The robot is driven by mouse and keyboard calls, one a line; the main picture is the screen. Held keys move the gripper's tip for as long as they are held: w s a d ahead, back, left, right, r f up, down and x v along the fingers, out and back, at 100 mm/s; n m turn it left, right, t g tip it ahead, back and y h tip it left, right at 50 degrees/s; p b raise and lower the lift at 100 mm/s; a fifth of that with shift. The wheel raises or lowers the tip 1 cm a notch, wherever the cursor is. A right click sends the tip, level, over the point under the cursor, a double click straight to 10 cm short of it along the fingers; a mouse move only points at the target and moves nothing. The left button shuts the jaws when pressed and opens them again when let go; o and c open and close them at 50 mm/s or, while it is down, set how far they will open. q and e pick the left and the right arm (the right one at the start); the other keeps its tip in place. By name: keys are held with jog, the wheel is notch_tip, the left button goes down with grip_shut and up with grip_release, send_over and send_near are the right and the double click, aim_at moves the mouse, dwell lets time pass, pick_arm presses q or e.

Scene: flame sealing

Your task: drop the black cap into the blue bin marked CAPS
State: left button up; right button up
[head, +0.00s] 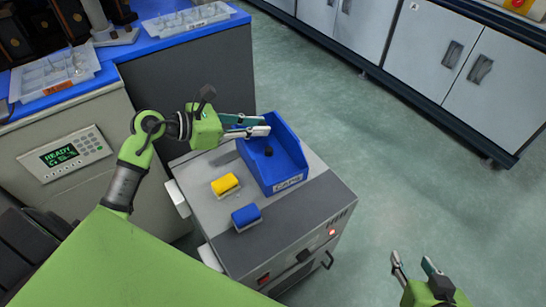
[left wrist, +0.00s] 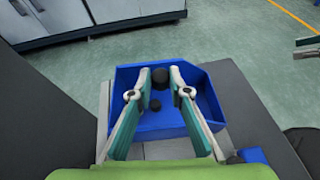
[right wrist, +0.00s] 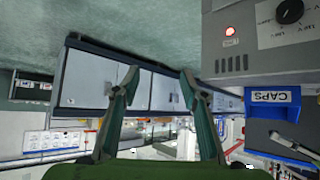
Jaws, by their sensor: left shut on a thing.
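The blue bin (head: 288,183) marked CAPS stands on a grey cabinet. My left gripper (head: 268,130) is over the bin; in the left wrist view (left wrist: 159,73) its fingers are shut on the black cap (left wrist: 160,78). The held cap is hard to make out in the head view. A smaller dark piece (left wrist: 155,104) shows below it inside the bin; a dark piece (head: 268,152) also shows inside the bin in the head view. My right gripper (head: 414,264) is open and empty, out over the floor; its spread fingers show in the right wrist view (right wrist: 158,78).
A yellow block (head: 226,184) and a blue block (head: 246,217) sit on the cabinet top (head: 290,222) beside the bin. A blue-edged bench (head: 180,38) with clear trays (head: 188,20) is at the back left. Open green floor (head: 400,175) lies to the right.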

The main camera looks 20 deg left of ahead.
pick_arm(q)
jog(key=shift+f+b, duration=1.15)
jog(key=shift+f, duration=0.5)
pick_arm(e)
jog(key=w+a+r+t+y, duration=0.2)
jog(key=w+r+t, duration=0.4)
jog(key=r, duration=0.5)
jog(key=shift+w+a+r+t, duration=0.2)
jog(key=shift+w+a+t, duration=0.2)
jog(key=shift+a, duration=0.25)
pick_arm(q)
jog(key=o, duration=0.8)
pick_arm(e)
jog(key=shift+s, duration=0.1)
pick_arm(q)
jog(key=shift+s, duration=0.1)
jog(key=v, duration=1.2)
pick_arm(e)
jog(key=shift+f, duration=0.15)
